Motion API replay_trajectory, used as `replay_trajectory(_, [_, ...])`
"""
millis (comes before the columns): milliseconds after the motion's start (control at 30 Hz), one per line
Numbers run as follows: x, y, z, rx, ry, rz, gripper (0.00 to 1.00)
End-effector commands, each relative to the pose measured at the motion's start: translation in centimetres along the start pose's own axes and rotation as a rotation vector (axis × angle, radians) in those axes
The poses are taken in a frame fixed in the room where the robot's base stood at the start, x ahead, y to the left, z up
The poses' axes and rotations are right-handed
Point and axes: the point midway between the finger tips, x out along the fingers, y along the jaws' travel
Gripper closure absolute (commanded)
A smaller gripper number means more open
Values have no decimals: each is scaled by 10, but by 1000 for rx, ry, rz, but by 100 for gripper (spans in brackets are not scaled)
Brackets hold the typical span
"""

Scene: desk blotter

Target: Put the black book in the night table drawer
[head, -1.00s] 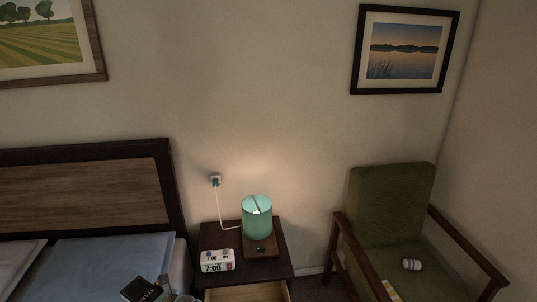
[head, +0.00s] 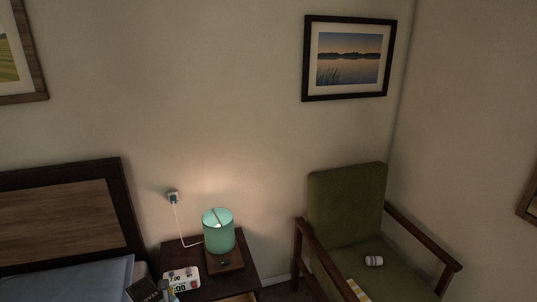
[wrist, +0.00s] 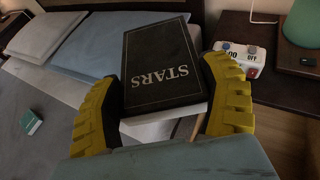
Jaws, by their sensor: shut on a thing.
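My gripper (wrist: 162,92) has yellow ribbed fingers and is shut on the black book (wrist: 162,62), one finger on each side. The cover reads "STARS" and pale page edges show below it. In the head view the book (head: 144,291) is at the bottom edge, partly cut off, left of the night table (head: 248,277). The night table also shows at the right of the wrist view (wrist: 268,88). Its drawer (head: 243,298) is open at least partly at the bottom edge of the head view. The drawer's inside is mostly cut off.
A green armchair (head: 346,205) stands right of the table.

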Motion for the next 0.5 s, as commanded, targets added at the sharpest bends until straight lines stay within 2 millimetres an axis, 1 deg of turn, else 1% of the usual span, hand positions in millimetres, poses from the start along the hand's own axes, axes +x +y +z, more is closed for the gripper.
replay_trajectory(33, [-7, -11, 0, 13, -3, -32, 59])
replay_trajectory(233, [-36, -51, -8, 62, -3, -152, 59])
replay_trajectory(300, [-49, -66, -13, 82, -3, -200, 59])
replay_trajectory(367, [-60, -77, -18, 98, -2, -238, 59])
replay_trajectory(400, [-69, -86, -22, 110, -2, -268, 59])
replay_trajectory(500, [-91, -105, -33, 139, -2, -337, 59])
